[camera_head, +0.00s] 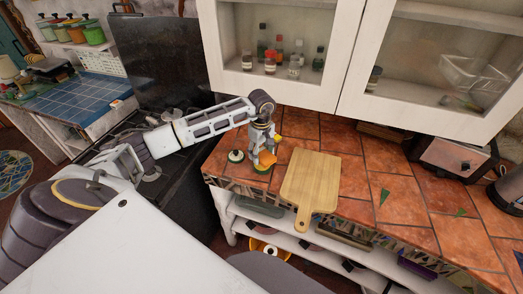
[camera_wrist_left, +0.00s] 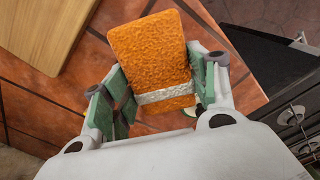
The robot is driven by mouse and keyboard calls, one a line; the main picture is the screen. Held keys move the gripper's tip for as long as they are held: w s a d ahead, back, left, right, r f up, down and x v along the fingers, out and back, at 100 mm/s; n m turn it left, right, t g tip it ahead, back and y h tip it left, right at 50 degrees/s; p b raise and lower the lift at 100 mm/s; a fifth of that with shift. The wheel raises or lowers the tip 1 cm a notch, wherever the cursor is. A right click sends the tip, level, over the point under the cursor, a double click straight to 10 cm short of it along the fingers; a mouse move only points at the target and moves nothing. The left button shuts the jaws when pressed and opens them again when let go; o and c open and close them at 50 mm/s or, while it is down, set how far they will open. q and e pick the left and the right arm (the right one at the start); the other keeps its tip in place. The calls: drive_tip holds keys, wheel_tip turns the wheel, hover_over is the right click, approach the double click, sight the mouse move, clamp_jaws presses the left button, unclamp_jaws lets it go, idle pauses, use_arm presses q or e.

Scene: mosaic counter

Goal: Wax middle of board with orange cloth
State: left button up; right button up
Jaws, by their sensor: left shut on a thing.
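A wooden board (camera_head: 311,180) with a short handle lies on the tiled counter, its handle toward the front edge. Its corner also shows at the upper left of the left wrist view (camera_wrist_left: 45,30). My left gripper (camera_head: 263,160) is just left of the board over the counter. It is shut on the orange cloth (camera_wrist_left: 152,62), a thick rectangular pad with a pale band. The pad is apart from the board in the left wrist view; whether it touches the counter I cannot tell. My right gripper is not in view.
A small round jar or lid (camera_head: 236,156) stands left of the gripper. A toaster (camera_head: 453,157) is at the right back. Glass-door cabinets (camera_head: 290,93) hang above the counter. A dark stove (camera_head: 180,185) is to the left.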

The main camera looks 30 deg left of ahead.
sight(261, 159)
use_arm(q)
drive_tip(key=shift+f, duration=0.7)
drive_tip(key=shift+f+b, duration=0.4)
drive_tip(key=shift+f, duration=0.35)
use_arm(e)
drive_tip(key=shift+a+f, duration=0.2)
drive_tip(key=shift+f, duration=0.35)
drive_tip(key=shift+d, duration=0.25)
use_arm(q)
drive_tip(key=shift+f, duration=0.2)
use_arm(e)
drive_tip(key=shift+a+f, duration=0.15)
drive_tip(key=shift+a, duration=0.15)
use_arm(q)
drive_tip(key=shift+f+b, duration=0.3)
drive_tip(key=shift+b, duration=0.2)
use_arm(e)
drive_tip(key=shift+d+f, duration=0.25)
use_arm(q)
drive_tip(key=shift+f, duration=0.1)
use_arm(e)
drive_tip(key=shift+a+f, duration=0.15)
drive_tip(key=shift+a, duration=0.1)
use_arm(q)
drive_tip(key=shift+s+b, duration=0.1)
drive_tip(key=shift+b, duration=0.2)
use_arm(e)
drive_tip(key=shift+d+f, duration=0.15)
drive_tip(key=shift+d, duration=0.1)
